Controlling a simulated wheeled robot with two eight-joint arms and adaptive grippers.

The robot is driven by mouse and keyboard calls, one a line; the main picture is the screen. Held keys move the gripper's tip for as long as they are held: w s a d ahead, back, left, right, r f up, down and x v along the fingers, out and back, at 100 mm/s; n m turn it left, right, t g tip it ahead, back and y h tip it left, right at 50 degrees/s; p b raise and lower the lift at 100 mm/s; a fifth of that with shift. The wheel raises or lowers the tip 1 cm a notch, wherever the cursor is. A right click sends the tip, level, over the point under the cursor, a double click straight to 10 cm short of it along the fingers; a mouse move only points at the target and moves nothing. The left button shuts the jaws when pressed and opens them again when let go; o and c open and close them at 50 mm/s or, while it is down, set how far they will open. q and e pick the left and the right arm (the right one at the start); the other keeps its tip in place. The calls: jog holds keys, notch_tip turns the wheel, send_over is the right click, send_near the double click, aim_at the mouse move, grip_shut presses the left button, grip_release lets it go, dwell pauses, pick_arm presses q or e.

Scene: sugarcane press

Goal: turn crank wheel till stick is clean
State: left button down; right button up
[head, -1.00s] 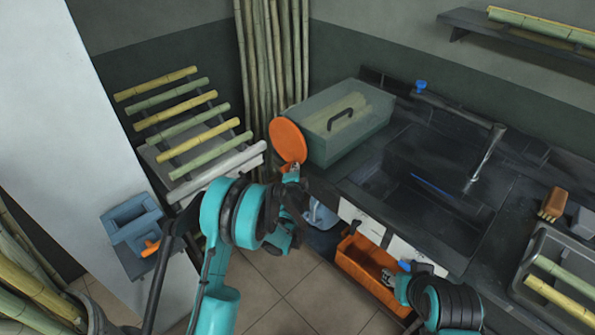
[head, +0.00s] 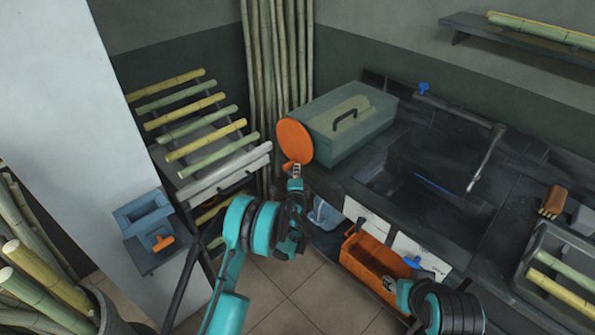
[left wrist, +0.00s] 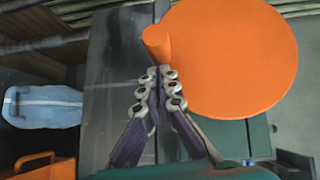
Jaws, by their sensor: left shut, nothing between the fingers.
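The orange crank wheel (head: 294,141) is mounted at the near left end of the grey-green press box (head: 340,118). Its stubby orange handle sits low on the rim; in the left wrist view the handle (left wrist: 157,43) sticks out at the left of the wheel (left wrist: 235,55). My left gripper (head: 296,170) is shut and empty, its fingertips (left wrist: 160,72) right at the handle's lower end; I cannot tell whether they touch. My right gripper (head: 388,284) is low by the orange bin, its fingers too small to read. A pale stick lies inside the box; its cleanness cannot be told.
The dark counter (head: 330,185) with a sink and faucet (head: 485,160) runs right. An orange bin (head: 365,262) stands below its front edge. A rack of cane sticks (head: 190,122) is at left. A blue holder (head: 143,216) is on the left wall. Tiled floor shows between.

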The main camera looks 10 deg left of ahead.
pick_arm(q)
jog(key=shift+w+a+f, duration=0.3)
jog(key=shift+w+a, duration=0.2)
jog(key=shift+a, duration=0.15)
jog(key=shift+w+a+f, duration=0.3)
jog(key=shift+w+a, duration=0.25)
jog(key=shift+a, duration=0.15)
jog(key=shift+w+a+f, duration=0.3)
jog(key=shift+w+a, duration=0.2)
jog(key=shift+a, duration=0.15)
pick_arm(e)
jog(key=shift+w+a, duration=0.2)
